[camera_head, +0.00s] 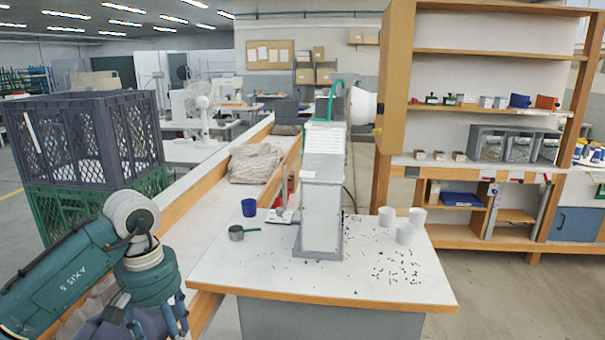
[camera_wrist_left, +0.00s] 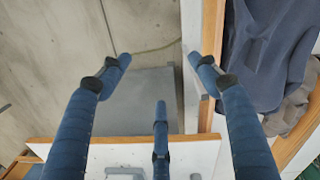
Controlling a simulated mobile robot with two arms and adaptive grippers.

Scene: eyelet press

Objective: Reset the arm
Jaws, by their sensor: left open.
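My left arm (camera_head: 70,275) comes in from the left in the head view, with its wrist bent down. My left gripper (camera_head: 160,326) hangs at the bottom of that view, to the left of the white table, and its fingertips are cut off by the frame edge. In the left wrist view the gripper (camera_wrist_left: 160,75) has its three blue fingers spread apart, with nothing between them. Below the fingers are bare floor and a grey panel. My right gripper is not in view.
A white table (camera_head: 240,275) holds a tall grey press (camera_head: 320,215), a blue cup (camera_head: 249,207), a small metal pan (camera_head: 237,232), white cups (camera_head: 404,233) and scattered dark bits. Stacked crates (camera_head: 85,140) stand at left. Dark cloth (camera_wrist_left: 262,50) lies beside the gripper.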

